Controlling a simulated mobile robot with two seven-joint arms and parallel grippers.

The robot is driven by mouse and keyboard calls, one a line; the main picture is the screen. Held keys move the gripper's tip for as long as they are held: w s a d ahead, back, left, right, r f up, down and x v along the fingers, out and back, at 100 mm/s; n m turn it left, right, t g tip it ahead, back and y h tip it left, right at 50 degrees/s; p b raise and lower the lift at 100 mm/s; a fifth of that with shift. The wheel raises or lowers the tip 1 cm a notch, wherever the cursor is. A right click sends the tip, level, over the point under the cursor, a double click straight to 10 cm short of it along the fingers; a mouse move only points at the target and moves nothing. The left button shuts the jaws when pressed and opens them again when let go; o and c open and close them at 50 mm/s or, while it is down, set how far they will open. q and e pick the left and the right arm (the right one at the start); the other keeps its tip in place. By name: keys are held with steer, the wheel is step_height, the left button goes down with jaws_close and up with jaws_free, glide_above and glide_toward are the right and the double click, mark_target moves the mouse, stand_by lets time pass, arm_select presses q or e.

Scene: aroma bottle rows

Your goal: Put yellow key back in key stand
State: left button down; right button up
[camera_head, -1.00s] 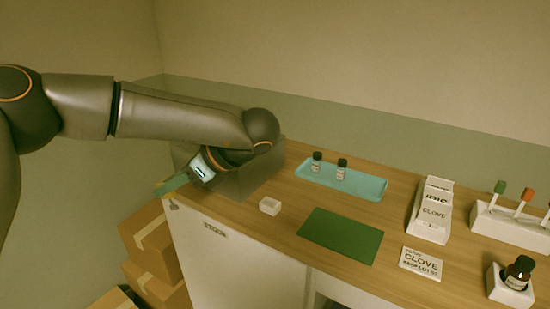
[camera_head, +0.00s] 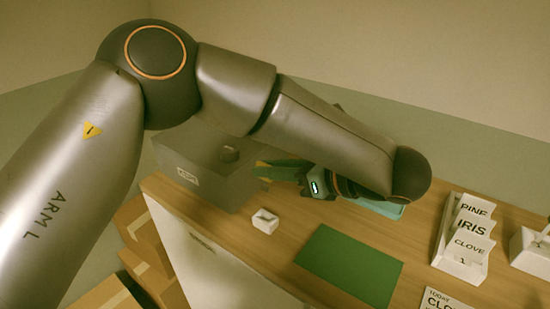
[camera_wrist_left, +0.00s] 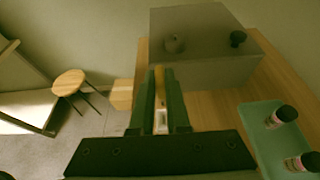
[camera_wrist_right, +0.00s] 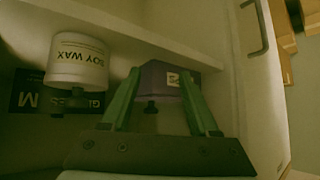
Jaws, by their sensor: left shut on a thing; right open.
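My left gripper (camera_head: 264,170) is shut on the yellow key (camera_wrist_left: 160,84), which stands out between the green fingers in the left wrist view. The key cannot be made out in the head view. The left gripper is above the table beside the grey box. A small white block (camera_head: 265,221), which looks like the key stand, sits on the table below and near the fingertips. A white patch also shows between the fingers in the left wrist view. My right gripper (camera_wrist_right: 160,76) is open inside a cabinet, with a dark labelled box beyond its fingers.
The grey box (camera_head: 205,180) with a dark knob stands at the table's left end. A green mat (camera_head: 350,264) lies right of the white block. A blue-green tray (camera_wrist_left: 270,150) holds two bottles. Label cards (camera_head: 465,240) stand at right. A wax jar (camera_wrist_right: 76,62) is in the cabinet.

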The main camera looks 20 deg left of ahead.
arm_select(q)
steer(key=shift+s, duration=0.2)
steer(key=shift+f+b, duration=0.45)
steer(key=shift+f, duration=0.5)
steer(key=shift+f+b, duration=0.8)
steer(key=shift+f, duration=1.15)
arm_select(e)
steer(key=shift+w+a+f, duration=0.15)
steer(key=shift+a+f, duration=0.55)
steer(key=shift+f, duration=0.05)
steer(key=shift+r, duration=0.1)
steer(key=shift+f, duration=0.2)
arm_select(q)
steer(key=shift+b, duration=0.5)
arm_select(e)
steer(key=shift+s+f, duration=0.2)
steer(key=shift+f, duration=0.35)
arm_select(q)
steer(key=shift+b, duration=0.3)
arm_select(e)
steer(key=shift+w+f, duration=0.1)
steer(key=shift+f, duration=0.05)
